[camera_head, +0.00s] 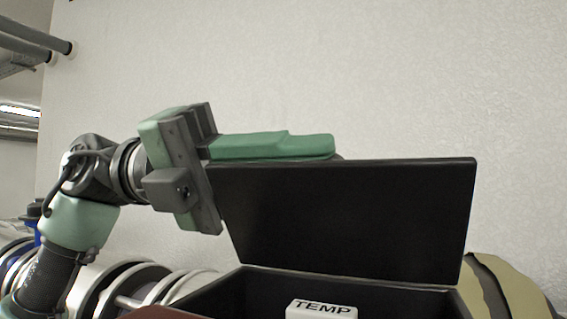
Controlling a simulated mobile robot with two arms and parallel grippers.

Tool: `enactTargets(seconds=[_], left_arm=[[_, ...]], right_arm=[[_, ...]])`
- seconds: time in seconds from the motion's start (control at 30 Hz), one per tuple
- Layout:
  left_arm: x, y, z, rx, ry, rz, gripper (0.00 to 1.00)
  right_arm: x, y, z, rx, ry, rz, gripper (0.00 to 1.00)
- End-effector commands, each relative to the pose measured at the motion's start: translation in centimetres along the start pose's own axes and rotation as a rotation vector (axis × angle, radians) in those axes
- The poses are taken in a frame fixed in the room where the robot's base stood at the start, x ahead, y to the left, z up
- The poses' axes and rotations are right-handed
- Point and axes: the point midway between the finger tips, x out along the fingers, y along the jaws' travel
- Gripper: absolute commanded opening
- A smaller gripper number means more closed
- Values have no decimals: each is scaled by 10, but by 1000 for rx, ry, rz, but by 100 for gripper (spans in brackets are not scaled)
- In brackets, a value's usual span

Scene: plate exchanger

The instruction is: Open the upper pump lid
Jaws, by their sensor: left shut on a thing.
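The black pump lid (345,220) stands raised and tilted back at the rear of a black box (240,292), so the box is open. My left gripper (325,150) comes in from the left. Its green finger lies along the lid's top edge, and the gripper is shut on the lid there. The other finger is mostly hidden behind the lid. My right gripper is not in view.
A white block marked TEMP (321,308) shows inside the box. Silver pipes with round flanges (120,285) lie at the lower left. A tan and black rounded part (505,285) is at the lower right. A plain white wall (400,80) stands behind, with free room above the lid.

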Motion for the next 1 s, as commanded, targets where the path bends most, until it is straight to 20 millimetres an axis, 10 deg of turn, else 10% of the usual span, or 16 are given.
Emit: enactTargets(seconds=[1.0], left_arm=[[0,20,32,-465,1,3,0]], right_arm=[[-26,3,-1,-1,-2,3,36]])
